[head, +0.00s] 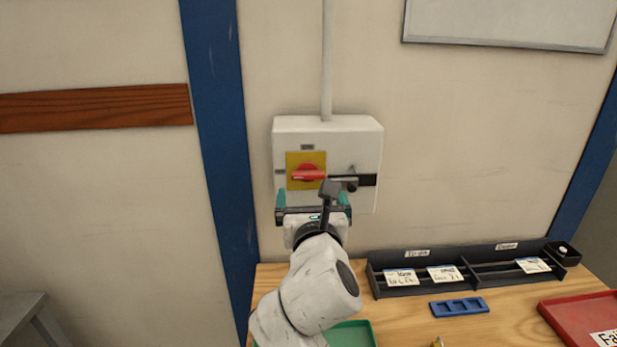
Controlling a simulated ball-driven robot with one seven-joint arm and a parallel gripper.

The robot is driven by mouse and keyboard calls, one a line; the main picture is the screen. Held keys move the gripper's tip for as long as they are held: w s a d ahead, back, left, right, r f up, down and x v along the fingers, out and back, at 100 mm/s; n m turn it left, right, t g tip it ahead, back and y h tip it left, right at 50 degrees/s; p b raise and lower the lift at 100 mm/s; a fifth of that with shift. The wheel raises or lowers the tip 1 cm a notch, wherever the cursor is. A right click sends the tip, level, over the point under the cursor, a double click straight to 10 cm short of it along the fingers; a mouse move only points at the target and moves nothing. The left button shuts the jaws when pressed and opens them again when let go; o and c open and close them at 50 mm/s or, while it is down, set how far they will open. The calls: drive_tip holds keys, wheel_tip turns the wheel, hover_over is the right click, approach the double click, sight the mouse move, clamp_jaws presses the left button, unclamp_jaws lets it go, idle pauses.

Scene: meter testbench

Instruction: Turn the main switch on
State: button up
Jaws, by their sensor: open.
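The main switch is a red rotary handle (309,175) on a yellow plate (293,158), on the front of a white wall box (350,133). The handle lies about horizontal. My gripper (312,200) is in front of the lower part of the box, just below the handle. Its teal-tipped fingers are spread apart, one on each side, with nothing seen between them. I cannot tell how far the fingertips are from the box.
A grey conduit (327,60) rises from the box. Below is a wooden bench (405,325) with a black divided tray (375,275) holding cards, a blue slotted block (459,307), a red tray (575,318) and a green tray (352,334). Blue posts (215,130) flank the wall panel.

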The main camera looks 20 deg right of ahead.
sight(308, 177)
drive_tip(key=x, duration=0.7)
drive_tip(key=shift+w+d+p, duration=0.15)
drive_tip(key=shift+w+p, duration=0.15)
drive_tip(key=shift+w, duration=0.05)
drive_tip(key=c, duration=1.1)
drive_tip(key=shift+o, duration=0.2)
